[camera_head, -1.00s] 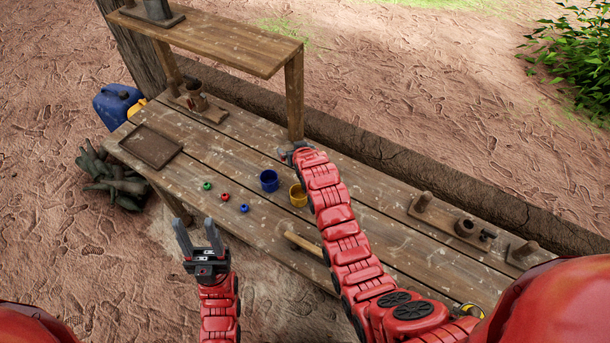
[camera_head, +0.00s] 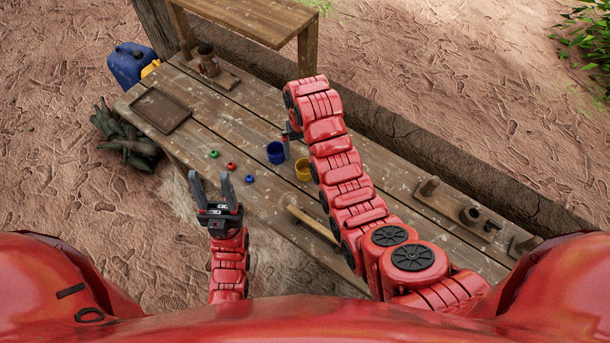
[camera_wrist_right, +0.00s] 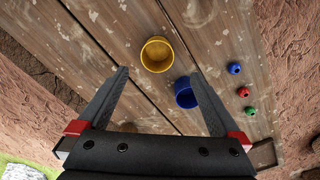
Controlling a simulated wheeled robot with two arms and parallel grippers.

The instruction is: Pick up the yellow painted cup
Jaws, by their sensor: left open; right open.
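The yellow painted cup (camera_head: 303,170) stands upright on the wooden bench, partly hidden by my right arm in the head view. In the right wrist view the yellow cup (camera_wrist_right: 157,54) lies ahead, between the lines of the two fingers and beyond their tips. My right gripper (camera_wrist_right: 160,78) is open and empty above the bench; in the head view only a small part of it shows, behind my right arm near the blue cup. The blue cup (camera_head: 275,153) stands left of the yellow cup. My left gripper (camera_head: 211,181) is open and empty in front of the bench's near edge.
Green (camera_head: 214,154), red (camera_head: 231,166) and blue (camera_head: 250,179) small items lie left of the cups. A wooden-handled tool (camera_head: 313,222) lies at the near edge. A tray (camera_head: 160,110) sits at the left end. A raised shelf (camera_head: 255,18) stands at the back.

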